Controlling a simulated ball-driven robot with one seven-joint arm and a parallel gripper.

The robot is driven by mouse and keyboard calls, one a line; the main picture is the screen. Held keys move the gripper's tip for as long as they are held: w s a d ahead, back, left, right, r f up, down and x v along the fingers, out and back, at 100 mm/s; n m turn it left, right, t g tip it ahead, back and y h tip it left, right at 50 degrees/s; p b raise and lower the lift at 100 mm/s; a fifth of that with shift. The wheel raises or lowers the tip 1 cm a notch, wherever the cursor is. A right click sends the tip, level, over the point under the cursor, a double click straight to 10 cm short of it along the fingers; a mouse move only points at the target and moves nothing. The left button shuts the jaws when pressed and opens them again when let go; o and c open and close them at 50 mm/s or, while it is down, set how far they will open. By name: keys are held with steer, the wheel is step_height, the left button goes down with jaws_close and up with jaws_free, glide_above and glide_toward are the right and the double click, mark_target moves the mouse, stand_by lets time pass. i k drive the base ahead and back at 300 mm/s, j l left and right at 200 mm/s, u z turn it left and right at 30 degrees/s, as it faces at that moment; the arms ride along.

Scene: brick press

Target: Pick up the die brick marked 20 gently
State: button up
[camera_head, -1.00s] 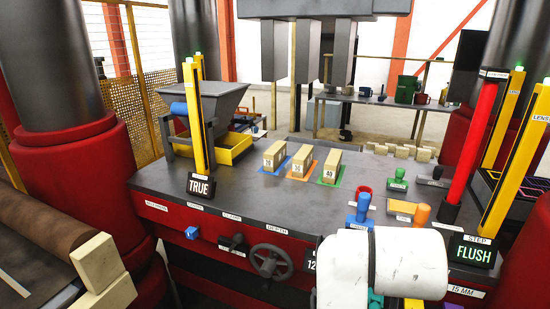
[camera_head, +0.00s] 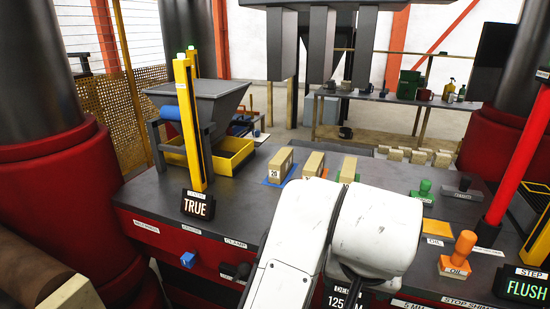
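The die brick marked 20 (camera_head: 279,163) is a small tan block on a blue mat (camera_head: 291,174) on the dark press table, left-most in a row of three. A second tan die brick (camera_head: 313,161) stands just right of it, its lower part hidden behind my white arm. A third tan die brick (camera_head: 348,167) stands further right on a green mat, also partly covered. My white arm fills the lower middle in front of the row. My gripper does not show, so its fingers and their distance from the bricks cannot be seen.
Grey press columns (camera_head: 318,45) hang above and behind the bricks. A green knob (camera_head: 424,188) and an orange oil knob (camera_head: 462,247) stand right. Small tan blocks (camera_head: 418,156) line the back.

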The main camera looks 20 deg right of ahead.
mark_target(280, 165)
steer(key=i+l, duration=0.1)
steer(key=i, duration=0.65)
steer(key=i+l, duration=0.1)
steer(key=i, duration=0.65)
